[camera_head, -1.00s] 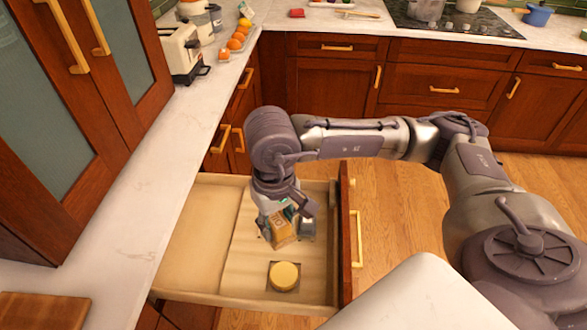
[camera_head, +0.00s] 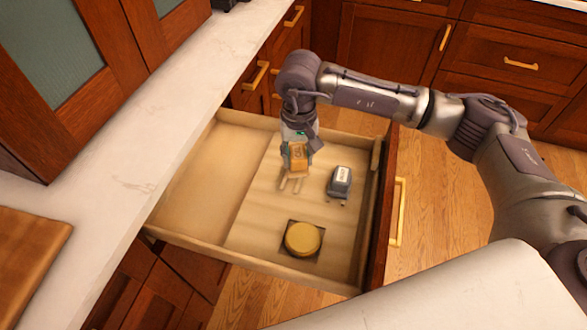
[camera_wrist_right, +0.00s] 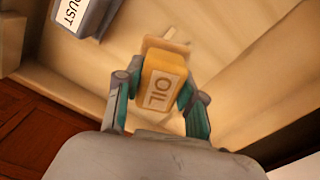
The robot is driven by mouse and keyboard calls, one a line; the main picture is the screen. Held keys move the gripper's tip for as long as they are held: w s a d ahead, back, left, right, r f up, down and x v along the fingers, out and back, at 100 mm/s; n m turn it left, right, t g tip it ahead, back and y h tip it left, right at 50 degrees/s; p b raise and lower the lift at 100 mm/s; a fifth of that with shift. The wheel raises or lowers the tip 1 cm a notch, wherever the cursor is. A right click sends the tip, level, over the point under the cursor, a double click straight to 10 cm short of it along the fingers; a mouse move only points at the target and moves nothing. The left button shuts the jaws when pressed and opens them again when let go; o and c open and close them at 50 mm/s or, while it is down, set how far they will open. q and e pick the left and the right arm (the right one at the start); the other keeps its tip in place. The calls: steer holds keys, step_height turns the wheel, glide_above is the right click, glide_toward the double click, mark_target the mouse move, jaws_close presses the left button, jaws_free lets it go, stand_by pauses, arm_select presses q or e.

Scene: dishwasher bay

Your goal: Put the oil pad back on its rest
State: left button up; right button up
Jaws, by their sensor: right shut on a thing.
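The oil pad (camera_head: 298,158) is a small orange-yellow block marked OIL. My right gripper (camera_head: 297,160) is shut on it inside the open drawer. In the right wrist view the pad (camera_wrist_right: 164,88) sits between the two teal-lined fingers (camera_wrist_right: 160,100), its lettered face toward the camera. A pale wooden rest with prongs (camera_head: 291,184) lies on the drawer floor just below the pad in the head view. The pad and fingers hide part of it. I cannot tell whether pad and rest touch. My left gripper is not in view.
A grey block marked DUST (camera_head: 341,178) stands right of the rest. A round yellow tin (camera_head: 303,237) sits on a dark square nearer the front. The drawer's left section (camera_head: 210,180) is empty. The drawer front (camera_head: 383,220) and white counter (camera_head: 150,130) border it.

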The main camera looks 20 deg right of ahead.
mark_target(293, 167)
steer(key=shift+w+a+f, duration=0.35)
steer(key=shift+w+f, duration=0.05)
steer(key=shift+w, duration=0.1)
step_height(293, 167, down, 3)
steer(key=shift+f+b, duration=0.1)
steer(key=shift+b, duration=0.65)
steer(key=shift+f, duration=0.35)
steer(key=shift+f, duration=0.1)
steer(key=o, duration=1)
